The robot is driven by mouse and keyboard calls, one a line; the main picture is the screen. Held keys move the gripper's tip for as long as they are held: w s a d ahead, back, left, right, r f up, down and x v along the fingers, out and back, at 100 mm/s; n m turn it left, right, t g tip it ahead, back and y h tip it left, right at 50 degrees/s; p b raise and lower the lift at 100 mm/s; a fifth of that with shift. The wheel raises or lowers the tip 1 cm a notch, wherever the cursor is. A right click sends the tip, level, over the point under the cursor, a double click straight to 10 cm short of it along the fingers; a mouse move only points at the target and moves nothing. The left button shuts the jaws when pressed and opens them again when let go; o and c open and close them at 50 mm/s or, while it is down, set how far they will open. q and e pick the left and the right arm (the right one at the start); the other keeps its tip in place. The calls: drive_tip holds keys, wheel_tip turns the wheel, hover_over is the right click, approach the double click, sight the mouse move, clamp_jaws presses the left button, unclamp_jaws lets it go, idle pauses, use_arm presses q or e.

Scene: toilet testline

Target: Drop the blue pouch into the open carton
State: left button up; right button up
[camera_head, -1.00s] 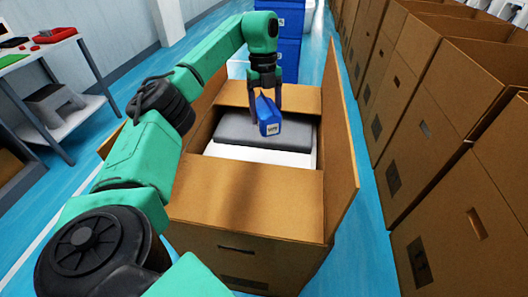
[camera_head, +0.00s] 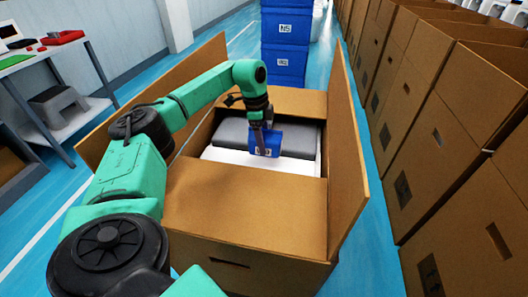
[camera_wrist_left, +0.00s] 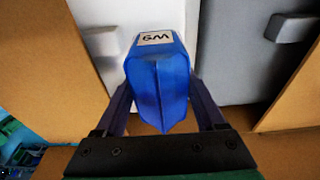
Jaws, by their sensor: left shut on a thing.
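The blue pouch (camera_head: 266,142) has a pale label and hangs in my left gripper (camera_head: 262,130). In the left wrist view the pouch (camera_wrist_left: 158,80) sits between both fingers of the gripper (camera_wrist_left: 163,105), which are shut on it. The open carton (camera_head: 240,205) is brown with its flaps spread. Inside it lie a grey and white item (camera_head: 225,131). The pouch is over the carton's opening, in front of the grey part; the height of the gap below it is hard to tell. My right gripper is not in view.
A row of brown cartons (camera_head: 450,130) stands along the right. Blue crates (camera_head: 287,45) are stacked behind the open carton. A table (camera_head: 40,55) with a red tray and a grey step stool (camera_head: 57,103) are at the left. The carton's tall side flap (camera_head: 345,150) stands upright on the right.

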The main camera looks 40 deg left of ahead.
use_arm(q)
wheel_tip(320, 180, down, 4)
drive_tip(key=shift+f, duration=0.4)
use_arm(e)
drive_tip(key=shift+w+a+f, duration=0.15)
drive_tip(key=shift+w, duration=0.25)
use_arm(q)
drive_tip(key=o, duration=1.4)
drive_tip(key=shift+f, duration=0.1)
drive_tip(key=shift+c, duration=0.2)
drive_tip(key=shift+r, duration=0.2)
drive_tip(key=r, duration=0.3)
drive_tip(key=a+r, duration=0.1)
drive_tip(key=r, duration=0.3)
drive_tip(key=r+p, duration=0.1)
drive_tip(key=r, duration=0.3)
drive_tip(key=shift+s+a+r, duration=0.15)
drive_tip(key=shift+s+a, duration=0.1)
drive_tip(key=shift+s, duration=0.15)
drive_tip(key=shift+r, duration=0.3)
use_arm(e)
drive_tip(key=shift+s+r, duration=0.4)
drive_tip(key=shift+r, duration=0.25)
